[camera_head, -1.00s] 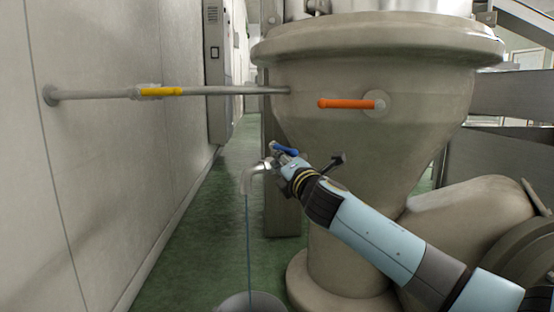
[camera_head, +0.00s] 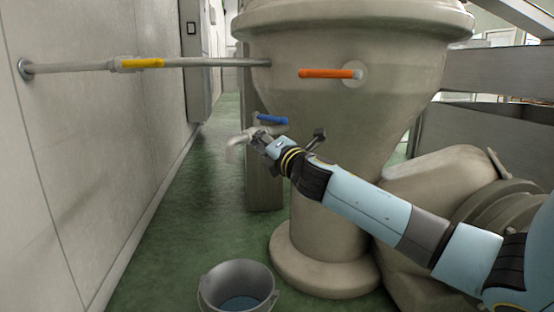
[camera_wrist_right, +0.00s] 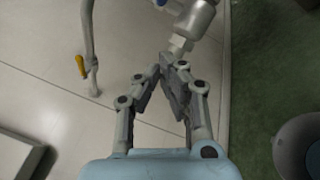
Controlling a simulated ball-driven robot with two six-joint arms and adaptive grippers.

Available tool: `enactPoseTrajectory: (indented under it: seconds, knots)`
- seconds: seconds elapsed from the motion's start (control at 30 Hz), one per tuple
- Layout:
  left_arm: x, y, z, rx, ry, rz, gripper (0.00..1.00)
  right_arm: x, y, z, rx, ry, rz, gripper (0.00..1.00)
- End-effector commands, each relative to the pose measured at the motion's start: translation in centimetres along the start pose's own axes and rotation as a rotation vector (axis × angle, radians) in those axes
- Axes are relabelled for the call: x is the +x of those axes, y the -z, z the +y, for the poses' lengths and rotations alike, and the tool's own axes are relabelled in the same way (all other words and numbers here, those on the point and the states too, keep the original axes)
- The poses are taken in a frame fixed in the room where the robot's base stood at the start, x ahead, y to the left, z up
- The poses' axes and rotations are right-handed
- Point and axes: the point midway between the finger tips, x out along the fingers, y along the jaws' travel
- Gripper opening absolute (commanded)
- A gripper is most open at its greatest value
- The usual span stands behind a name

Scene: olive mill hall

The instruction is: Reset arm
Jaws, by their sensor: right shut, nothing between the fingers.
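My right gripper (camera_head: 263,137) is shut and empty, beside the metal tap (camera_head: 236,147) in the head view. In the right wrist view its fingertips (camera_wrist_right: 167,66) meet just short of the tap's body (camera_wrist_right: 196,18); I cannot tell whether they touch it. The tap's blue handle (camera_head: 271,119) lies nearly level above the gripper. No water stream shows below the spout. My left gripper is not in view.
A grey bucket (camera_head: 226,272) with water in it stands on the green floor below. A large beige hopper (camera_head: 335,120) with an orange handle (camera_head: 325,74) stands behind my right arm. A pipe with a yellow handle (camera_head: 142,63) runs from the left wall.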

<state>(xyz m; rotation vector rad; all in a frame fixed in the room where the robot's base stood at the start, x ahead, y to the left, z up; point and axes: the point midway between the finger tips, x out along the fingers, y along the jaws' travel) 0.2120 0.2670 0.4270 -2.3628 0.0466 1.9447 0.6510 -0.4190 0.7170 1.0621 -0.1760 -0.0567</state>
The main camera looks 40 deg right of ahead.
Motion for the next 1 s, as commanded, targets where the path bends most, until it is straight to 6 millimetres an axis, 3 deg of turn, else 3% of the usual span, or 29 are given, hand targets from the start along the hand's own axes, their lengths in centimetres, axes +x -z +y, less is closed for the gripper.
enactPoseTrajectory:
  seconds: [0.4,0.57,0.83,0.93,1.0]
  knots:
    - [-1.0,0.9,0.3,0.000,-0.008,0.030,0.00,-7.8,-0.5,-0.1,-0.007,-0.001,0.004,0.00]
    - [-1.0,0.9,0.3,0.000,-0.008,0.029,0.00,-9.1,-0.7,-0.1,-0.005,-0.003,0.002,0.00]
    - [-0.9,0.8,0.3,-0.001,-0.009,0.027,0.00,-9.4,-0.6,-0.2,-0.003,-0.001,0.002,0.00]
    - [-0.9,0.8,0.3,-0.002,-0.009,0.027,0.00,-10.5,0.1,-1.5,0.007,0.031,0.012,0.00]
    - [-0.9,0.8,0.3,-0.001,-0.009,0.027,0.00,-12.5,1.7,-3.5,0.043,0.082,0.023,0.00]
